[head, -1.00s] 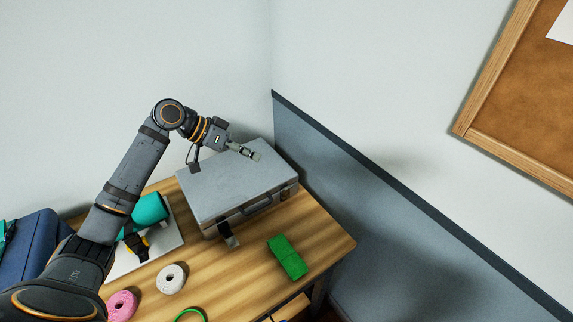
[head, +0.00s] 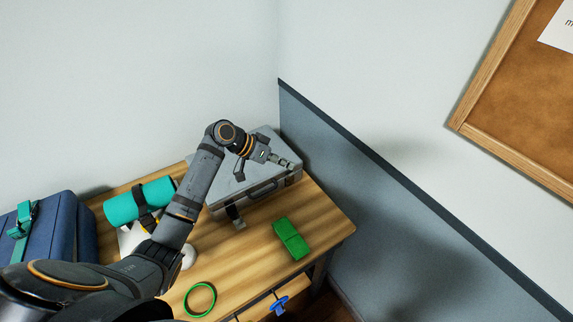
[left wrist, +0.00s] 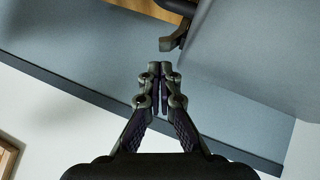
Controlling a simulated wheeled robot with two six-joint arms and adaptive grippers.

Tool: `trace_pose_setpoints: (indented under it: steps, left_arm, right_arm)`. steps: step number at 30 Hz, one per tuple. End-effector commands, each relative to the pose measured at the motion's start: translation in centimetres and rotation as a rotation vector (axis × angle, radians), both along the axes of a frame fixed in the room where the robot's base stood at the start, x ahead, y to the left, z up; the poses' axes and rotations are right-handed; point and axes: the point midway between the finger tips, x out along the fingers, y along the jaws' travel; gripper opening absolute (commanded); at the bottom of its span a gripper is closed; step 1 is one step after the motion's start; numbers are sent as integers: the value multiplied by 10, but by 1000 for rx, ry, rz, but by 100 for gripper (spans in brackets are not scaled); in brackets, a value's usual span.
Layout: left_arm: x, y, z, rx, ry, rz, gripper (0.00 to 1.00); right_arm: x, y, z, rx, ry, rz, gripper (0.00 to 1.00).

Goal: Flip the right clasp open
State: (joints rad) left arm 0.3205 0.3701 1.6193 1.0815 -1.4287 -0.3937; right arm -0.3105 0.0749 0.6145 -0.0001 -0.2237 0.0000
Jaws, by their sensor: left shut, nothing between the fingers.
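A grey hard case (head: 222,182) lies flat with its lid down at the back of the wooden table. Its left clasp (head: 235,215) sticks out from the front face, swung away from the lid. The right clasp is at the front right of the case, mostly hidden by my left gripper (head: 291,163) in the head view. In the left wrist view, the right clasp (left wrist: 173,42) juts from the case edge (left wrist: 225,45), just beyond my fingertips (left wrist: 160,68), with a small gap showing. My left gripper is shut and empty. My right gripper is out of view.
A green block (head: 290,238) lies in front of the case. A green ring (head: 200,299) is nearer the front edge. A teal roll (head: 125,205) and a blue bag (head: 60,235) are at left. The wall (head: 340,150) runs close along the table's right side.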

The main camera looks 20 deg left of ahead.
Motion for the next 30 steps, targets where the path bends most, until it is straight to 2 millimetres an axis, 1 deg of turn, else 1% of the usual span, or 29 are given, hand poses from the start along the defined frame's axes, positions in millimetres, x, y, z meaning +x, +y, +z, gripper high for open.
trace_pose_setpoints:
  steps: [1,3,7,13,30]
  left_arm:
    - [-2,-2,-4,-2,3,0,0]
    - [-3,-3,-9,0,1,0,0]
    - [-4,-4,-14,0,-1,1,0]
    - [-4,-5,-15,0,-1,1,0]
    - [-6,-8,-15,59,-48,-2,0]
  right_arm:
    - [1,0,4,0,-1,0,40]
    - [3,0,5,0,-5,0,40]
    - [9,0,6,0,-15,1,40]
    - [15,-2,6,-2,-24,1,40]
    - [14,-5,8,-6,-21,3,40]
